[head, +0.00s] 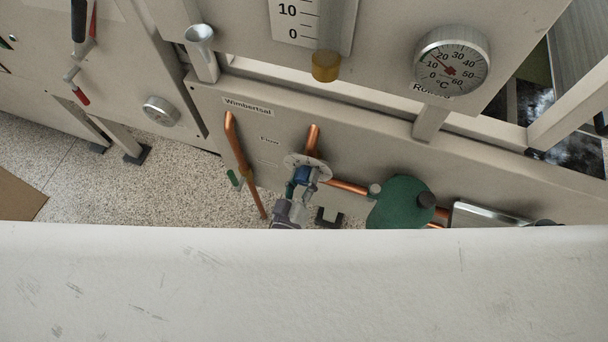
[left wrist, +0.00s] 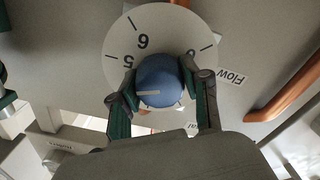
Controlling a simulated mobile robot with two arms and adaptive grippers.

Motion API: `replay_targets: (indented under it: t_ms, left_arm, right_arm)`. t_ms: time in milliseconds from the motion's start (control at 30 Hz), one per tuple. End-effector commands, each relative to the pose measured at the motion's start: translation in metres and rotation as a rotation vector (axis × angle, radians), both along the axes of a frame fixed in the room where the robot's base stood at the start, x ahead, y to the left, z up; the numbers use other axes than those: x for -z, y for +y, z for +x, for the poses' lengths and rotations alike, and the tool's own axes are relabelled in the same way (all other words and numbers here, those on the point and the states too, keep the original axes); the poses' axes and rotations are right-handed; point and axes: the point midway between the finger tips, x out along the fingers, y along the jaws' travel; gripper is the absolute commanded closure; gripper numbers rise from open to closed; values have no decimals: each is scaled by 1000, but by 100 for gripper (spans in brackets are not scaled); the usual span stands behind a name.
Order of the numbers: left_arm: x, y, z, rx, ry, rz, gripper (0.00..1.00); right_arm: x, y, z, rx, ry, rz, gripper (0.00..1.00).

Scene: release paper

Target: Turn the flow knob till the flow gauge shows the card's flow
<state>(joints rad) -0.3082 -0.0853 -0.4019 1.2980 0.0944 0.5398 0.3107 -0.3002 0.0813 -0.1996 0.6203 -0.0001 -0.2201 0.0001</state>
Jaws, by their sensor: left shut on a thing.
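The blue flow knob (head: 303,174) sits on a round pale dial plate (head: 318,163) beside the "Flow" label, on the panel marked "Wimbertsal". My left gripper (head: 300,184) is shut on the knob. In the left wrist view, the knob (left wrist: 157,80) is between the fingers (left wrist: 162,88), its white line pointing left, below the numerals 5 and 6 on the plate (left wrist: 118,45). At the top of the head view is a vertical scale (head: 290,22) showing 10 and 0; I cannot tell whether it is the flow gauge. No card is readable. My right gripper is not in view.
Copper pipes (head: 238,150) run close to the knob on the left, with another (head: 346,187) on the right. A green rounded body (head: 400,203) stands to the right. A °C dial (head: 452,66) is at the upper right. The lower head view is blocked by a pale surface.

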Motion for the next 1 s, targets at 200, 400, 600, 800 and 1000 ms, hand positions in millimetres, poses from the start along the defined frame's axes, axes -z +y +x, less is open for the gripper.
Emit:
replay_targets:
  t_ms: [200,400,600,800,1000]
  left_arm:
    - [2,0,-1,1,-23,86,88]
    - [2,0,-1,0,-34,119,88]
    - [2,0,-1,0,-36,125,88]
    - [2,0,-1,1,-35,124,88]
    - [2,0,-1,1,-37,123,28]
  right_arm:
    - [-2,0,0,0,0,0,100]
    - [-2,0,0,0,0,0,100]
    - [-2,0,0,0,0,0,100]
    - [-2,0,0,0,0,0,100]
    - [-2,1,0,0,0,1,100]
